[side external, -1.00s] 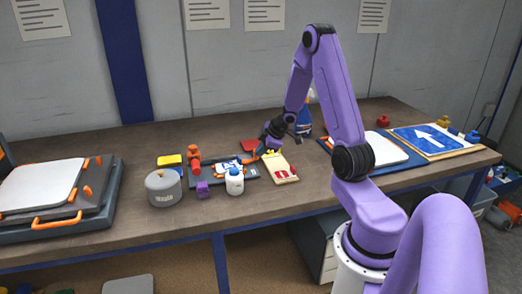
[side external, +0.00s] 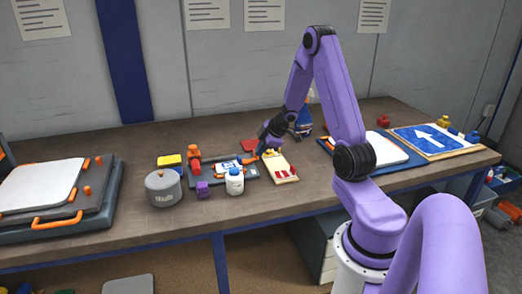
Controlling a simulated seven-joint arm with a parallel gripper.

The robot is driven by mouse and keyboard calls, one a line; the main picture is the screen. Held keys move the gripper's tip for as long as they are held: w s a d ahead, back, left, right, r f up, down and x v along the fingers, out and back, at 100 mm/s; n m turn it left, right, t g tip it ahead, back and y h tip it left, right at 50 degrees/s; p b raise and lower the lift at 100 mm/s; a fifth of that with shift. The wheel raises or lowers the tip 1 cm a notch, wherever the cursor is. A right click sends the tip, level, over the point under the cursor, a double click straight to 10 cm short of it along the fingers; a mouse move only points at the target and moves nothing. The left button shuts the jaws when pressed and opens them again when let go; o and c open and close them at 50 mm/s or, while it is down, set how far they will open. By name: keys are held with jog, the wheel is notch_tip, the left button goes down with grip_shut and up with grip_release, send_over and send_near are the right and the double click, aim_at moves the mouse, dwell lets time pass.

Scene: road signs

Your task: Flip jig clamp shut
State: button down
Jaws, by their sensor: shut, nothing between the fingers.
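The jig (side external: 247,178) is a dark flat plate in the middle of the bench, with a small blue and white sign (side external: 230,168) lying on it. A small orange part (side external: 257,155) shows at its right end, beside my gripper; I cannot tell whether it is the clamp's lever or how far it is turned. My gripper (side external: 264,150) is shut and empty, pointing down at the jig's right end. Whether its fingertips touch the orange part is too small to tell.
A cream board with red pieces (side external: 281,168) lies just right of the jig. The front bench strip is clear.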

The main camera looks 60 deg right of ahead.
jog(key=shift+w+d+n, duration=0.1)
jog(key=shift+d+n, duration=0.1)
jog(key=shift+n, duration=0.2)
jog(key=shift+w+d+n+y, duration=0.25)
jog(key=shift+n+y, duration=0.25)
jog(key=shift+n, duration=0.15)
jog(key=shift+w+d+n+y, duration=0.2)
jog(key=shift+n+y, duration=0.3)
jog(key=shift+n, duration=0.15)
jog(key=n, duration=0.1)
jog(key=w+n+y, duration=0.1)
jog(key=n, duration=0.1)
jog(key=shift+w+d+g+y, duration=0.2)
jog(key=shift+d+g+y, duration=0.1)
jog(key=shift+d+g, duration=0.1)
jog(key=shift+w+n, duration=0.2)
jog(key=shift+n, duration=0.1)
jog(key=shift+w+d, duration=0.15)
jog(key=shift+w, duration=1.15)
jog(key=shift+s, duration=0.1)
